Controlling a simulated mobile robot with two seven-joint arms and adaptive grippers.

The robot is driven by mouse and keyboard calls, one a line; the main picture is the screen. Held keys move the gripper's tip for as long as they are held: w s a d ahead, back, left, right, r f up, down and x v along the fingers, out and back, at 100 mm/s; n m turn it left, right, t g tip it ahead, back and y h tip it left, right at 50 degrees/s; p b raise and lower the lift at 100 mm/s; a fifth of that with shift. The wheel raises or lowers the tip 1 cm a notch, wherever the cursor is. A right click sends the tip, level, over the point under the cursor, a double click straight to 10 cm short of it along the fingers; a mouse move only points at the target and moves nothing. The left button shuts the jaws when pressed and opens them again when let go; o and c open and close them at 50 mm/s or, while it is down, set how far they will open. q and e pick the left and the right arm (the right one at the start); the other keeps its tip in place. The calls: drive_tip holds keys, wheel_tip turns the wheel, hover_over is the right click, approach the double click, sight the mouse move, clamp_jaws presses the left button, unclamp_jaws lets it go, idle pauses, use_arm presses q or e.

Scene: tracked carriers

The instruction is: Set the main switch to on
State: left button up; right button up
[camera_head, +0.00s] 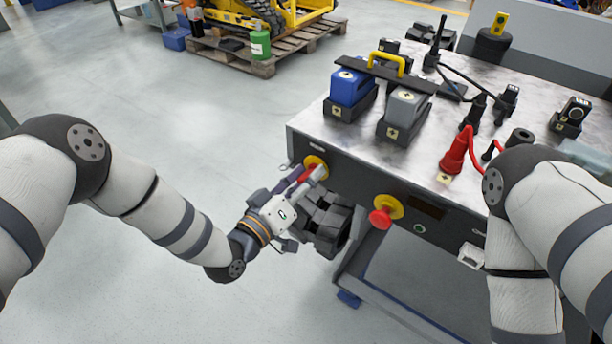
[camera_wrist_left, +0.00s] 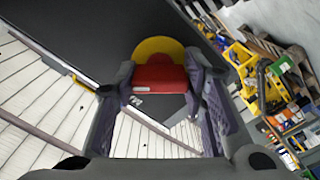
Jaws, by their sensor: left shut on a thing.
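The main switch, a red handle (camera_wrist_left: 160,78) on a round yellow plate (camera_wrist_left: 158,46), is on the dark front panel of the workbench. In the head view the yellow plate (camera_head: 316,161) shows near the bench's left corner, with the red handle partly covered by my gripper. My left gripper (camera_head: 306,178) is shut on the handle, with one finger on each side in the left wrist view (camera_wrist_left: 160,70). The handle lies crosswise between the fingers there. I cannot read its on or off marking. My right gripper is not in view; only its arm shows.
A red mushroom button (camera_head: 380,218) on a yellow base sits right of the switch on the same panel. The bench top (camera_head: 480,85) carries a blue block (camera_head: 350,87), a grey block (camera_head: 405,108), a red plug (camera_head: 455,155) and cables. Open floor lies to the left.

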use_arm(q)
drive_tip(key=m, duration=0.4)
drive_tip(key=shift+r+m+p, duration=0.1)
drive_tip(key=shift+m+p, duration=0.2)
drive_tip(key=shift+p, duration=0.1)
drive_tip(key=shift+m, duration=1.6)
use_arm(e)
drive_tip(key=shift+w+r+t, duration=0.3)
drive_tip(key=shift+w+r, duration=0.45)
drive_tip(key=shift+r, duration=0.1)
use_arm(q)
drive_tip(key=shift+m+p, duration=0.3)
drive_tip(key=o, duration=1.2)
drive_tip(key=shift+c, duration=0.2)
drive_tip(key=shift+s+a, duration=0.1)
drive_tip(key=shift+s, duration=0.05)
drive_tip(key=v, duration=1.1)
drive_tip(key=shift+s+a, duration=0.2)
drive_tip(key=shift+s, duration=0.1)
